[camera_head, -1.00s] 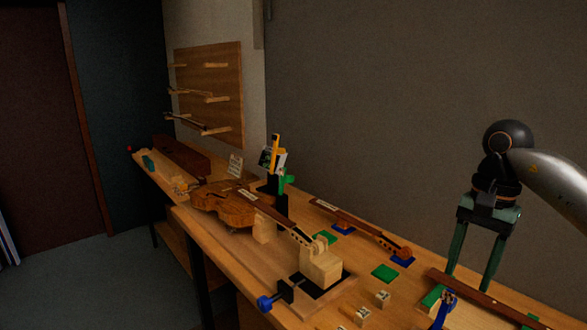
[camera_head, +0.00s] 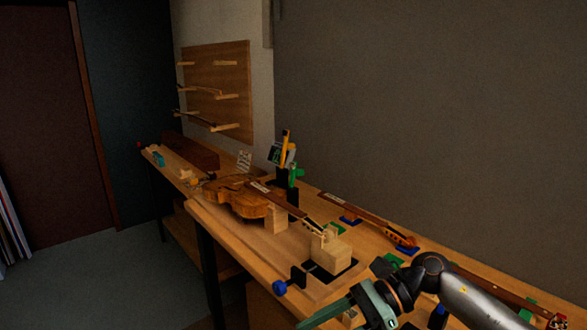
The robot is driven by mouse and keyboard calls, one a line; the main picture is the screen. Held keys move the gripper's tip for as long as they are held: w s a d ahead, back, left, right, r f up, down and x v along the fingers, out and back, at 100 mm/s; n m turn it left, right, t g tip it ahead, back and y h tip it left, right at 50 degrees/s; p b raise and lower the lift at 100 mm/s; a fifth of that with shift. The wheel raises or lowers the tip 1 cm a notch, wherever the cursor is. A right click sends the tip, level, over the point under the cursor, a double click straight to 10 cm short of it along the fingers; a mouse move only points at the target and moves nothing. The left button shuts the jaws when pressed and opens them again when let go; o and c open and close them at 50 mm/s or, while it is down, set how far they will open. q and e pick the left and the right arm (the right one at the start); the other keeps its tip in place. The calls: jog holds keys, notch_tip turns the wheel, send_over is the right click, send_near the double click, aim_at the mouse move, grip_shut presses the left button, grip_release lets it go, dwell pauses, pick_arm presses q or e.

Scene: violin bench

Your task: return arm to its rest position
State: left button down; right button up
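My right arm (camera_head: 470,303) comes in from the right edge, low over the front right of the bench. Its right gripper (camera_head: 338,317) points down and left at the bottom edge, in front of the bench's right part. One green finger shows along the outer edge of the palm, spread from the other side. The fingertips are partly cut off by the frame. I see nothing held in it. My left gripper and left arm are not in view.
A violin (camera_head: 238,197) lies on the bench (camera_head: 250,238), its neck by a wooden block (camera_head: 330,252). A blue-knobbed clamp (camera_head: 281,287) is at the front edge. A tool holder (camera_head: 291,178) stands behind. Another neck (camera_head: 365,220) lies farther back. Pegs (camera_head: 222,126) jut from a wall board.

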jog(key=a+r+m+t+y, duration=0.1)
jog(key=a+m+t+y, duration=0.35)
jog(key=m+y, duration=0.4)
jog(key=d+f+m+t+h, duration=0.5)
jog(key=f+m+t+h, duration=0.2)
jog(key=m, duration=1)
jog(key=d+f+m+t+h, duration=0.55)
jog(key=f+m+t, duration=0.25)
jog(key=m, duration=0.9)
jog(key=s+d+f+m+g+h, duration=0.3)
jog(key=s+f+m, duration=0.3)
jog(key=s+f, duration=0.2)
jog(key=s+d+f+m+g+h+p, duration=0.1)
jog(key=s+d+f+m+g+h, duration=0.2)
jog(key=s+f+m, duration=0.3)
notch_tip(320, 180, down, 3)
jog(key=shift+s+d+r+g, duration=0.1)
jog(key=shift+s+d+g, duration=0.35)
jog(key=shift+s, duration=0.75)
